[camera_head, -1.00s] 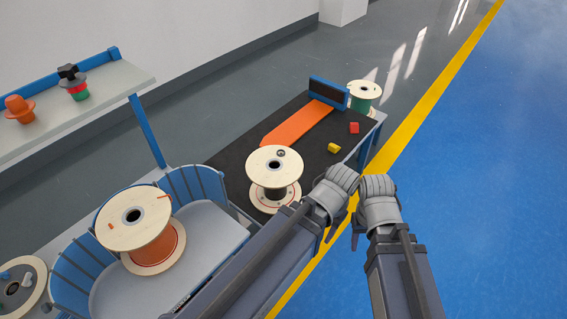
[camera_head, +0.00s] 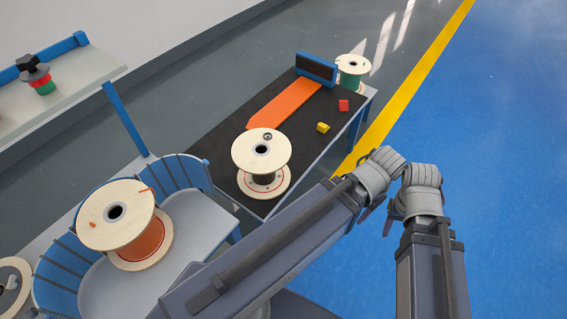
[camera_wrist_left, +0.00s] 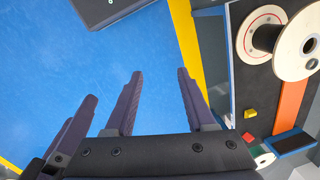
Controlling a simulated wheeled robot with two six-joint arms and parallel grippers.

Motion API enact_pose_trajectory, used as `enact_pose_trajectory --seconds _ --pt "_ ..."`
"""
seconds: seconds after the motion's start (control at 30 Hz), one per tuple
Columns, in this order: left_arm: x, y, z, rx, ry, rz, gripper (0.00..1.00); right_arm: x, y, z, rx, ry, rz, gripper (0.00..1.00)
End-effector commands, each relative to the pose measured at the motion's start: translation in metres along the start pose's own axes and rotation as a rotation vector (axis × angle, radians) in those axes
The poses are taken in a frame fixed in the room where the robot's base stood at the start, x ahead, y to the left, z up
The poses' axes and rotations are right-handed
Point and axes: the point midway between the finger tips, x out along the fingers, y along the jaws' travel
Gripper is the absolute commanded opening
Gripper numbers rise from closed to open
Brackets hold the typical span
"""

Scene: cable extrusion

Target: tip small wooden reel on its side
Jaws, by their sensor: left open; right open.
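A small wooden reel (camera_head: 261,150) with pale flanges and a dark core stands upright on the black mat of the workbench (camera_head: 212,150). In the left wrist view, the reel (camera_wrist_left: 262,32) is at the top right, beyond my fingers. My left gripper (camera_wrist_left: 160,73) is open and empty, with its fingers over the blue floor. In the head view, my right gripper (camera_head: 391,226) is beyond the bench's right side, over the blue floor, apart from the reel. It is open and its fingers are mostly hidden behind the wrist.
A larger reel of orange cable (camera_head: 142,246) stands in a blue-railed cradle (camera_head: 58,285) at left. An orange strip (camera_head: 285,103), a yellow block (camera_head: 323,127), a red block (camera_head: 343,104) and a green reel (camera_head: 351,78) are farther along the bench. The blue floor (camera_head: 510,160) is clear.

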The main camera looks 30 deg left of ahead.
Motion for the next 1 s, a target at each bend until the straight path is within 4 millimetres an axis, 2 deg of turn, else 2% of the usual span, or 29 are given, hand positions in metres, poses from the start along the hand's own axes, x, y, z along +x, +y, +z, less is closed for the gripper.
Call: enact_pose_trajectory --seconds 0.13,0.27,0.4,0.6,0.8,1.0 --pt "0.005 -0.002 -0.001 -0.002 0.0 -0.008 0.55 0.005 -0.001 -0.001 0.0 0.0 0.0 0.5" --pt "0.032 -0.017 -0.009 -0.014 -0.002 -0.072 0.55 0.033 -0.003 -0.002 -0.001 0.0 0.0 0.5" --pt "0.078 -0.051 -0.023 -0.04 -0.009 -0.215 0.55 0.083 -0.008 -0.005 -0.003 0.001 0.001 0.5" --pt "0.132 -0.108 -0.041 -0.083 -0.025 -0.459 0.55 0.155 -0.015 -0.01 -0.006 0.002 0.001 0.5" --pt "0.173 -0.16 -0.055 -0.124 -0.048 -0.701 0.55 0.224 -0.021 -0.014 -0.009 0.003 0.002 0.5" --pt "0.204 -0.203 -0.066 -0.162 -0.077 -0.942 0.55 0.294 -0.028 -0.018 -0.012 0.004 0.003 0.5"
